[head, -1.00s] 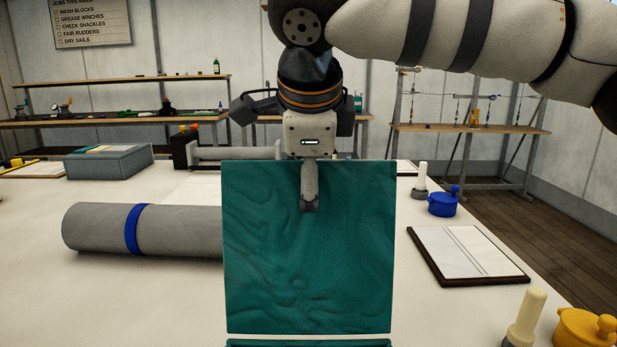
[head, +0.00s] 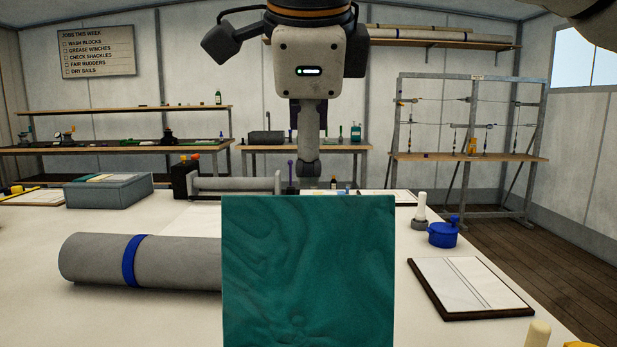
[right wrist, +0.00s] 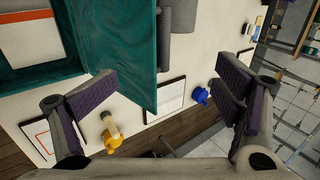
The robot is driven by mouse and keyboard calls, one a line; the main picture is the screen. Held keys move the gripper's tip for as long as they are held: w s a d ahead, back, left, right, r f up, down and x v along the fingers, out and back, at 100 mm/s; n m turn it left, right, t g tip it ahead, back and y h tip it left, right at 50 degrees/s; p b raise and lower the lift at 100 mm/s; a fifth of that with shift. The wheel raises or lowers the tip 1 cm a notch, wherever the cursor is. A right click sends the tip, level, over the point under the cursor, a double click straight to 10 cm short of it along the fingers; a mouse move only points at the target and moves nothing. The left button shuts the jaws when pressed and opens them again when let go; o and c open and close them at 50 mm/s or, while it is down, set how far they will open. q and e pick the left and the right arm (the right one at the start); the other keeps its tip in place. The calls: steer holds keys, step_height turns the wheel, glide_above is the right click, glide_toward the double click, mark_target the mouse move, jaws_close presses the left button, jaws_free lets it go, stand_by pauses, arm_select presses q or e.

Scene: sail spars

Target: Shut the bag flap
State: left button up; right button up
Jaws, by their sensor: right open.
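The bag flap (head: 308,270) is a teal, creased panel standing upright in the head view, its lower edge cut off by the frame. In the right wrist view the flap (right wrist: 132,50) hangs from the top between my fingers, not touched. Teal bag wall (right wrist: 42,77) runs along its left, and the rest of the bag is out of frame. My right gripper (head: 308,168) hangs with its fingertips above the flap's top edge. The right wrist view (right wrist: 165,100) shows its jaws wide apart and empty. My left gripper is not in view.
A grey roll with a blue band (head: 85,258) lies left of the flap. A clipboard (head: 470,288), a blue pot (head: 443,234) and a white-handled tool (head: 420,212) are to the right. A grey box (head: 108,192) and a clamp-like fixture (head: 230,185) stand behind. Bare table lies between them.

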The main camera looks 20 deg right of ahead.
mark_target(309, 208)
steer(key=f, duration=0.1)
steer(key=w+f, duration=0.2)
steer(key=shift+d+f+t, duration=0.15)
steer(key=shift+d+t, duration=0.15)
steer(key=shift+t, duration=0.1)
steer(key=c, duration=0.9)
steer(key=x, duration=0.7)
steer(key=shift+d+f, duration=0.15)
steer(key=shift+f, duration=0.1)
steer(key=shift+c, duration=0.2)
steer(key=shift+o, duration=1.4)
steer(key=shift+w+f, duration=0.1)
steer(key=shift+w, duration=0.1)
steer(key=c, duration=0.3)
steer(key=shift+s+r, duration=0.1)
steer(key=shift+r, duration=0.1)
steer(key=shift+c, duration=0.9)
steer(key=shift+o, duration=0.2)
steer(key=o, duration=0.9)
steer(key=shift+c, duration=0.2)
steer(key=shift+o, duration=0.8)
steer(key=shift+w+d+f, duration=0.1)
steer(key=shift+w+f, duration=0.1)
steer(key=shift+w, duration=0.15)
steer(key=shift+s, duration=0.1)
